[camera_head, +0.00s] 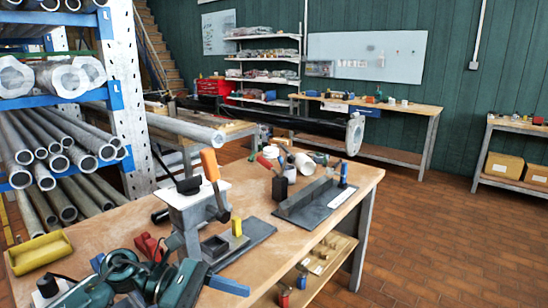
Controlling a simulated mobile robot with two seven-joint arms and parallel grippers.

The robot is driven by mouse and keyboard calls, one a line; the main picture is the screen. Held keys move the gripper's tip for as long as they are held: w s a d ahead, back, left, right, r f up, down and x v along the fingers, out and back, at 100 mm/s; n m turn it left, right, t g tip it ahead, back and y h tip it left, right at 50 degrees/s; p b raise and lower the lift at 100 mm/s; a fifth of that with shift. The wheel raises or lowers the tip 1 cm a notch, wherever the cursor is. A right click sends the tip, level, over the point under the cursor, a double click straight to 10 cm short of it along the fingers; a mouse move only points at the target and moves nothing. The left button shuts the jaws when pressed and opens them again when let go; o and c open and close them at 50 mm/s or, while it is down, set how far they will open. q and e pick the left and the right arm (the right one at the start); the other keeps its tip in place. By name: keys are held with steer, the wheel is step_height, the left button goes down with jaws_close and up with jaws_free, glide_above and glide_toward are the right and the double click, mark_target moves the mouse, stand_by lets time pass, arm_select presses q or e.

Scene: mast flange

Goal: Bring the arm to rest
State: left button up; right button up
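Neither of my grippers is in view, and no part of my arms can be made out. A wooden workbench (105,228) fills the lower left and middle. Behind it a long dark mast (290,122) lies level, with a pale round flange (355,134) at its right end. What holds the mast up is partly hidden.
A rack of metal pipes (50,150) stands at the left. The brick floor (440,240) is clear at the right.

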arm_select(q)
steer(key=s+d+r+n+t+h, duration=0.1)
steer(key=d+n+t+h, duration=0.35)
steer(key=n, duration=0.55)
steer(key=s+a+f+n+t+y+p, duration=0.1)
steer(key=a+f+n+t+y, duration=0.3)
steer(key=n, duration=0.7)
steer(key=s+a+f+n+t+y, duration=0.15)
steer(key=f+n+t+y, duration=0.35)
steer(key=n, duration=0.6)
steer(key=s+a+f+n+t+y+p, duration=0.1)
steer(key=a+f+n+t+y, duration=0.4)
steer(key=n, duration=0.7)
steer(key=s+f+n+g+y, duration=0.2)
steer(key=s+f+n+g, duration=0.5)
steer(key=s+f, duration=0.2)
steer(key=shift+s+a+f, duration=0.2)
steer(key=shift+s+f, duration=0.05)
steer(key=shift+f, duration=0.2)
